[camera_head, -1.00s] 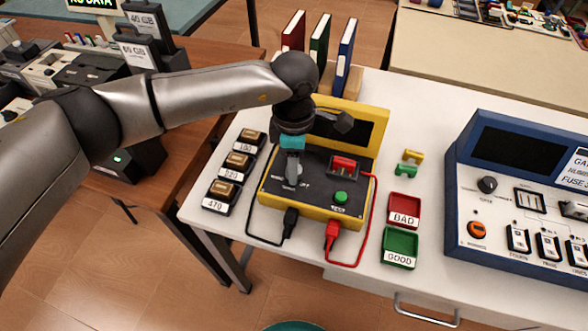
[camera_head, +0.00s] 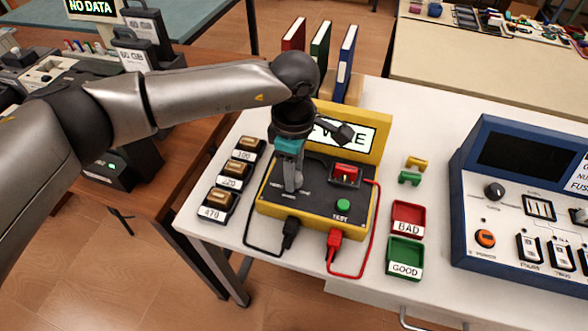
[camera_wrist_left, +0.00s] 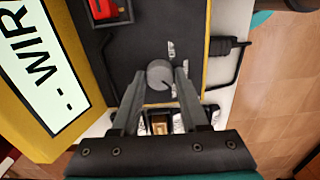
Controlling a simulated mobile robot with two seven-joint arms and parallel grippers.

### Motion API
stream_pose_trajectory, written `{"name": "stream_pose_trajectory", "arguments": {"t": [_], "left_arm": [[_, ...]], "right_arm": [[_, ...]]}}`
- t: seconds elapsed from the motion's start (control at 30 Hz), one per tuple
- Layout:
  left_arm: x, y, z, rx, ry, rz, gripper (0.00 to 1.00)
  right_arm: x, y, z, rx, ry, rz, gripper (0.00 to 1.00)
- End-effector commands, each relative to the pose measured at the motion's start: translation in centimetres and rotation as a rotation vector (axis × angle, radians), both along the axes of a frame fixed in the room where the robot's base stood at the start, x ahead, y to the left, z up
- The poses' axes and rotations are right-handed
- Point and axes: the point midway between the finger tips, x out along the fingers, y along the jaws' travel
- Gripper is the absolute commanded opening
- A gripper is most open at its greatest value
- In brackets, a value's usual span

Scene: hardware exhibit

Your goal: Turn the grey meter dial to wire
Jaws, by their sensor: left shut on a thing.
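The yellow meter (camera_head: 262,205) stands on the white table with its raised screen (camera_head: 368,135) lit white. The screen shows "WIRE", partly hidden by my arm; the wrist view shows the lettering "- WIR" on the screen (camera_wrist_left: 40,62). The grey dial (camera_wrist_left: 159,74) is on the meter's dark top, between the fingertips of my left gripper (camera_wrist_left: 160,84). My left gripper (camera_head: 293,186) points down and is shut on the dial. In the head view the fingers hide most of the dial and its labels. My right gripper is not in view.
A red part (camera_head: 346,171) and a green TEST button (camera_head: 343,206) are beside the dial. Black and red leads plug into the meter's front. Labelled boxes stand left; red BAD (camera_head: 408,204) and green GOOD (camera_head: 391,268) trays stand right, before a blue console (camera_head: 478,150).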

Motion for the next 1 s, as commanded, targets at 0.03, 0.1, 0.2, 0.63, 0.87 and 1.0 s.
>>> {"name": "stream_pose_trajectory", "arguments": {"t": [0.03,0.1,0.2,0.63,0.87,1.0], "left_arm": [[0.0,-0.1,0.1,-0.002,-0.002,-0.002,0.45],[0.0,-0.1,0.1,-0.001,-0.001,-0.002,0.53],[0.0,0.0,0.1,-0.001,-0.001,-0.001,0.64],[0.0,0.0,0.5,0.000,-0.001,0.000,0.74],[0.1,0.0,4.6,-0.002,-0.005,0.001,0.74],[0.1,0.0,8.1,-0.001,-0.005,-0.001,0.74]], "right_arm": [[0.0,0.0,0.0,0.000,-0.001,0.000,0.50],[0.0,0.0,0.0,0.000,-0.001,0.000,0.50],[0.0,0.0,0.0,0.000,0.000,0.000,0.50],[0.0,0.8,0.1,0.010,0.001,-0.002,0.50],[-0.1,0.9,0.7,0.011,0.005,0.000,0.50],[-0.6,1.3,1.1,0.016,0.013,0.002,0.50]]}}
